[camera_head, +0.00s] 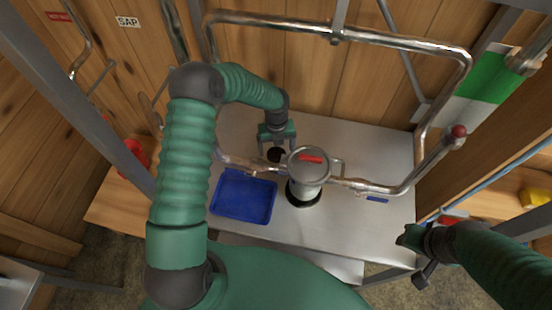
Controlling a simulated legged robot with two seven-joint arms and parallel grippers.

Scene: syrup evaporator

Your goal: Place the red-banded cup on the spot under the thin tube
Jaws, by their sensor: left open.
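A grey metal cup-like vessel (308,172) with a red mark on its round top and a handle at its right stands on the steel table, with a black ring (303,198) around its foot. I cannot tell whether it is the red-banded cup. My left gripper (277,148) is open and points down, just behind and left of this vessel. A small dark round patch (276,156) shows between or below its fingers; I cannot tell if it is a spot or an object. My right gripper (412,239) is low at the right, away from the vessel. I cannot single out the thin tube.
A blue tray (243,197) lies left of the vessel on the steel table (378,160). A thick bent pipe (400,40) loops over the table, with a red knob (459,131) on a lever at the right. Bare tabletop shows at the right and back.

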